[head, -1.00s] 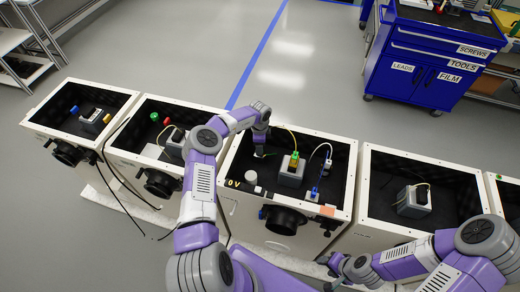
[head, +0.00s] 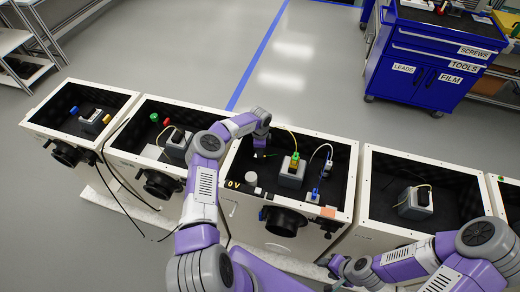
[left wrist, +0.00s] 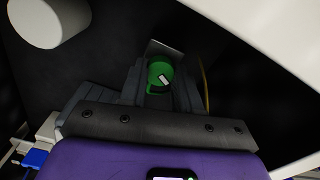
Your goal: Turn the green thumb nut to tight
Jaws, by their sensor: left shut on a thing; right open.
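The green thumb nut (left wrist: 160,74) shows in the left wrist view as a round green knob with a short white mark on its face. My left gripper (left wrist: 158,84) is shut on it, one dark finger on either side. In the head view my left gripper (head: 261,149) reaches down into the open box (head: 232,160) in the middle; the nut is mostly hidden there by the gripper and wrist. My right gripper (head: 337,266) is open and empty, low in front of the boxes, partly hidden by its arm.
In the same box, a grey block (head: 291,177) with a green plug (head: 295,156) stands right of my left gripper. A white cylinder (head: 251,179) and a blue connector (head: 314,191) are near. Box walls surround the gripper; the floor behind is clear.

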